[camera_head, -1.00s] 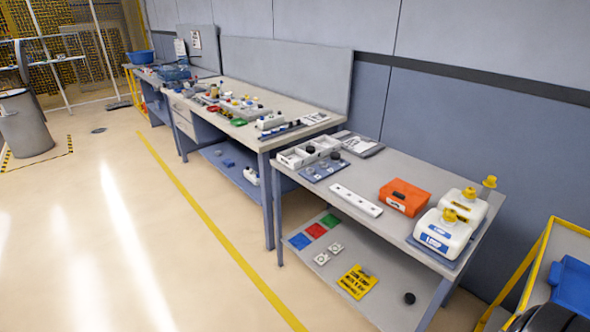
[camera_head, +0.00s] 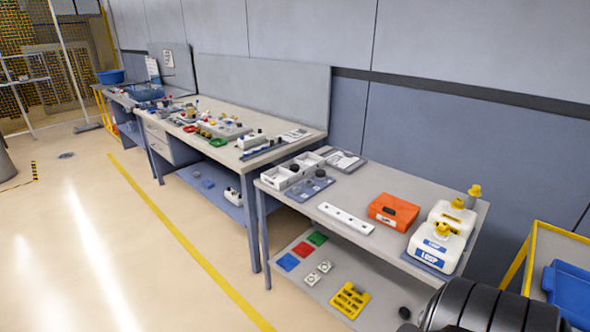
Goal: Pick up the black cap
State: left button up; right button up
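Several small black round pieces could be the black cap. One (camera_head: 404,313) lies on the lower shelf of the near table, close to my dark arm part at the bottom right. Another (camera_head: 320,173) is on the blue-grey plate (camera_head: 301,193) on the table top. A third (camera_head: 294,168) shows at the white compartment box (camera_head: 279,179); I cannot tell if it is inside. Neither of my grippers is in view.
The near table (camera_head: 340,188) carries a white strip (camera_head: 346,219), an orange box (camera_head: 393,212) and white jugs with yellow caps (camera_head: 437,246). A yellow sign (camera_head: 350,299) lies on the lower shelf. A yellow-framed cart (camera_head: 530,258) stands at right. Floor at left is open.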

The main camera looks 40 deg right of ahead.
aim_at(319, 172)
jog(key=u, duration=0.1)
jog(key=i, duration=2.05)
jog(key=z, duration=0.6)
jog(key=i, duration=1)
jog(key=z, duration=1.7)
jog(key=i, duration=0.75)
jog(key=z, duration=0.6)
